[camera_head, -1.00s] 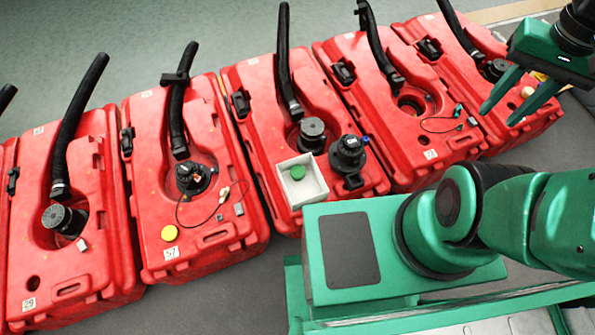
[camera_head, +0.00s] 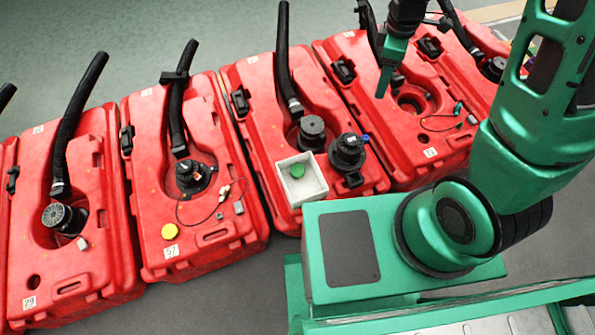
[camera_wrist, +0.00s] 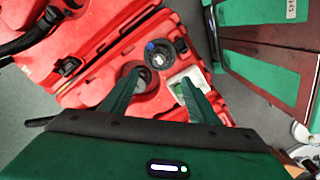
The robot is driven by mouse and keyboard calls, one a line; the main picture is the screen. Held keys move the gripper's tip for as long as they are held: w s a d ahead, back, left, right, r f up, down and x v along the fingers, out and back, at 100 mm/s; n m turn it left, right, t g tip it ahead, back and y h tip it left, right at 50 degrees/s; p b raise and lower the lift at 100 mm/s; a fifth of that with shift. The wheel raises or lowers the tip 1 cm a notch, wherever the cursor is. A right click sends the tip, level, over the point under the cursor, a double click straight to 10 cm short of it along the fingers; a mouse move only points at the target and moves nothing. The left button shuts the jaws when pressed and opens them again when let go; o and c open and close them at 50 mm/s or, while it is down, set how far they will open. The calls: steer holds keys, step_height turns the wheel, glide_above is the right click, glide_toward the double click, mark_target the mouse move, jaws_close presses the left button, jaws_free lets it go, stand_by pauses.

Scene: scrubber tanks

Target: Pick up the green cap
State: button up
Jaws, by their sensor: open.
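The green cap (camera_head: 297,170) lies in a small white open box (camera_head: 319,192) on the front of the middle red tank (camera_head: 262,130). In the wrist view the white box (camera_wrist: 197,72) shows just beyond the right fingertip, with a bit of the green cap (camera_wrist: 179,89) beside that finger. My gripper (camera_head: 385,85) is up and to the right of the box in the head view, above a neighbouring tank, and holds nothing. In the wrist view my gripper's two fingers (camera_wrist: 159,82) are spread apart.
Black hoses (camera_head: 284,55) rise from the tanks. A yellow cap (camera_head: 170,231) lies on the tank to the left. Grey floor (camera_head: 235,290) is clear in front.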

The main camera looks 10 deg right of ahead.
steer(key=w+a+f+n, duration=0.3)
steer(key=a+f+n, duration=0.3)
steer(key=a+f, duration=0.3)
steer(key=n, duration=1.4)
glide_toward(297, 170)
steer(key=shift+d, duration=0.35)
steer(key=shift+n, duration=0.3)
steer(key=shift+a+f, duration=0.1)
steer(key=shift+f, duration=5.15)
steer(key=c, duration=0.8)
